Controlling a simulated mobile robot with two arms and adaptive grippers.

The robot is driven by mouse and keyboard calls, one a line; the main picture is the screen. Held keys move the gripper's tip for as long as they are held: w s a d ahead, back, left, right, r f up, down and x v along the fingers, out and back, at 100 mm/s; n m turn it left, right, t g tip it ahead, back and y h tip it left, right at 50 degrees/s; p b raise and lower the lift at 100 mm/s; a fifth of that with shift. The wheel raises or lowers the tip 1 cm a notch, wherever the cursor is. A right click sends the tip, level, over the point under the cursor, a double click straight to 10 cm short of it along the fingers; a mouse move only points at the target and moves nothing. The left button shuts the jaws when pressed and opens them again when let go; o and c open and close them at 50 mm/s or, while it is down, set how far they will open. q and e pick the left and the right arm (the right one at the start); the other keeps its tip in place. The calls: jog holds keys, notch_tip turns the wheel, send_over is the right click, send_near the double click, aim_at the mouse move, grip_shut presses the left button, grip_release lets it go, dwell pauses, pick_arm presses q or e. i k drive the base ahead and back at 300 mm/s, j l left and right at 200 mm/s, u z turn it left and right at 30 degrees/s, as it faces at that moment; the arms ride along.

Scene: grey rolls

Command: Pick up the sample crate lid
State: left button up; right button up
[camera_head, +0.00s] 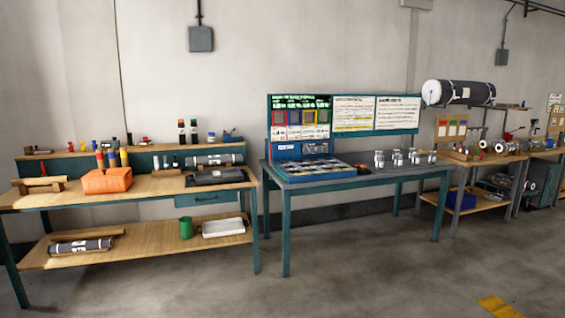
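Neither of my grippers is in view. I cannot clearly identify a sample crate lid from this distance. A shallow blue tray (351,171) holding rows of small pale items lies on the left part of the middle table (400,172), and it appears uncovered. A small blue box (315,151) with pale contents stands just behind it. A dark flat object (216,177) lies at the right end of the left wooden bench (160,188); I cannot tell what it is.
Several small metal canisters (397,158) stand on the right of the middle table. A blue bin (461,200) sits on the right bench's lower shelf. The floor (370,270) in front is clear.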

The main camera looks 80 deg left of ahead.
aim_at(118, 172)
jog(key=u, duration=3.9)
jog(key=i+l+z, duration=0.35)
jog(key=i, duration=0.45)
jog(key=i+z, duration=0.35)
jog(key=i, duration=1.55)
jog(key=i+l, duration=0.1)
jog(key=i, duration=1.05)
jog(key=j+u, duration=0.05)
